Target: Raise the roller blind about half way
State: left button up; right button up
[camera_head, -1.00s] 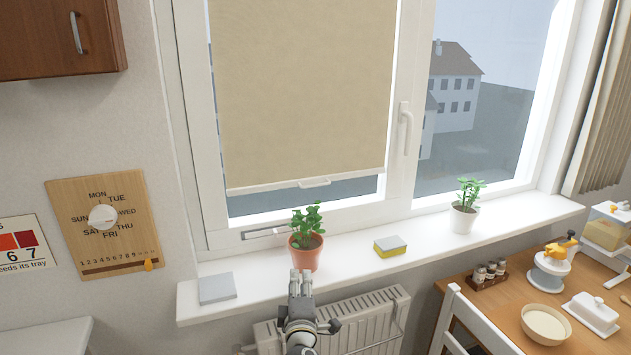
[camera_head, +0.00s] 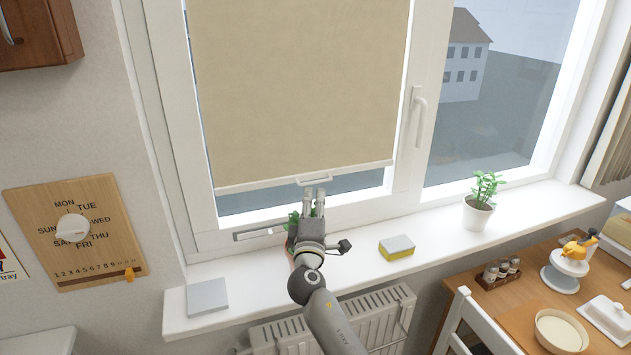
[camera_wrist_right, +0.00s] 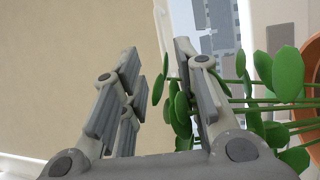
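The beige roller blind (camera_head: 300,90) hangs over the left window pane, with a strip of glass bare below it. Its pale bottom bar (camera_head: 245,185) has a small white pull handle (camera_head: 314,181) at the middle. My right gripper (camera_head: 314,192) is just below the handle, fingers pointing up at it; contact cannot be told. In the right wrist view the right gripper (camera_wrist_right: 157,62) is open, with nothing seen between its fingers. The blind (camera_wrist_right: 60,60) fills the left of that view, and its pale bar (camera_wrist_right: 162,25) runs beyond the fingers. My left gripper is not in view.
A green plant (camera_wrist_right: 285,80) in a terracotta pot (camera_wrist_right: 312,70) stands close beside the right gripper. A radiator (camera_head: 375,315) is below.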

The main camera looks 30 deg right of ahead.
aim_at(314, 179)
jog(key=x, duration=0.4)
jog(key=p+x, duration=0.1)
jog(key=x, duration=0.2)
jog(key=shift+d+f, duration=0.1)
jog(key=shift+f, duration=0.15)
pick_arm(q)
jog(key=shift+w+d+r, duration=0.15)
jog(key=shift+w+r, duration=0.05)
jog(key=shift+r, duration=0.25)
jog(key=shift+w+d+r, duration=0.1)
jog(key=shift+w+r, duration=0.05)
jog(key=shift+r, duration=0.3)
pick_arm(e)
grip_shut()
